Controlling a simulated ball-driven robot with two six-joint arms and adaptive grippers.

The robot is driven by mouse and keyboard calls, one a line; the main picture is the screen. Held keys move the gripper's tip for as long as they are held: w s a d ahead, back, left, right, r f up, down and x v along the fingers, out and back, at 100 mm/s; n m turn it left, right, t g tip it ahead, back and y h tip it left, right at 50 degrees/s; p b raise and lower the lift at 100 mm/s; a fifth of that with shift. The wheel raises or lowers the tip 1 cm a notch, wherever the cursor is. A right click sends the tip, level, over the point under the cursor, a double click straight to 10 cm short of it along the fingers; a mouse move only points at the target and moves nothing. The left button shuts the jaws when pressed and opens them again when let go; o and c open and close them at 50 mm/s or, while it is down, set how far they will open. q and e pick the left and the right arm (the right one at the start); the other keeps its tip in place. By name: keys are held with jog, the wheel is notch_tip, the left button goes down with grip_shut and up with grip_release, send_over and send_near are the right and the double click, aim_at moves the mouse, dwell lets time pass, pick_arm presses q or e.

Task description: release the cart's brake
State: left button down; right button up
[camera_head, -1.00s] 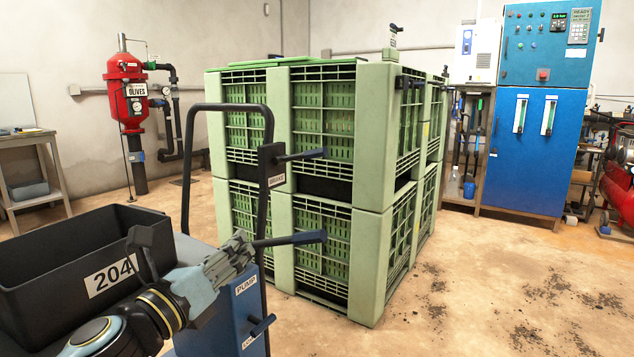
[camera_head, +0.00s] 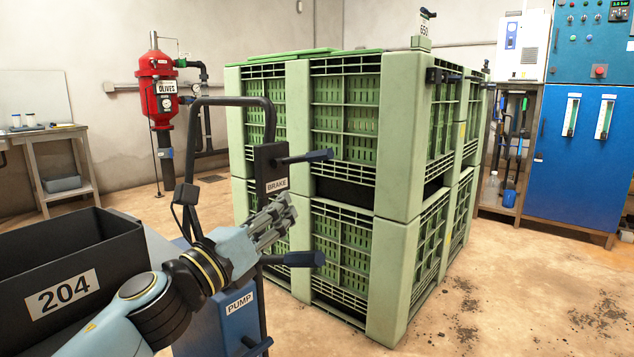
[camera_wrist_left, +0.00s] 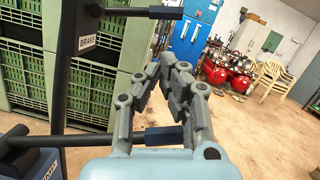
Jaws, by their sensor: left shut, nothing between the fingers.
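The brake lever (camera_head: 303,158) is a dark rod with a blue-black grip, sticking out to the right from a black plate labelled BRAKE (camera_head: 271,170) on the cart's black tube frame (camera_head: 187,125). In the left wrist view the lever (camera_wrist_left: 150,12) crosses the top, beyond the fingertips. My left gripper (camera_head: 288,203) is shut and empty, just below the brake lever and apart from it in the head view. It also shows in the wrist view (camera_wrist_left: 172,66). My right gripper is out of view.
A second lever (camera_head: 300,259) sticks out below my left gripper, near the blue PUMP box (camera_head: 238,302). Stacked green crates (camera_head: 400,180) stand close behind. A black bin labelled 204 (camera_head: 110,270) is at left. Floor at right is free.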

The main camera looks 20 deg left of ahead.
aim_at(318, 158)
pick_arm(q)
jog(key=p+x, duration=0.1)
jog(key=x, duration=0.9)
jog(key=shift+p, duration=0.3)
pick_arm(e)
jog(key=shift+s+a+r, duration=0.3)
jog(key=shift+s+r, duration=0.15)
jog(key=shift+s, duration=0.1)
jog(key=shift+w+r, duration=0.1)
pick_arm(q)
notch_tip(318, 158, up, 4)
jog(key=n+y+p, duration=0.1)
jog(key=n+p, duration=0.3)
jog(key=p, duration=0.2)
jog(key=shift+y, duration=0.3)
jog(key=w+a+r+n+g+y+p, duration=0.2)
jog(key=a+r+n+p, duration=0.4)
jog(key=n+p, duration=0.7)
jog(key=r+p, duration=0.1)
jog(key=p, duration=0.5)
jog(key=shift+n, duration=0.3)
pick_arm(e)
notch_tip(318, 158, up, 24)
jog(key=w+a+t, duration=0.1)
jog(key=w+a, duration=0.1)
pick_arm(q)
jog(key=shift+p, duration=0.3)
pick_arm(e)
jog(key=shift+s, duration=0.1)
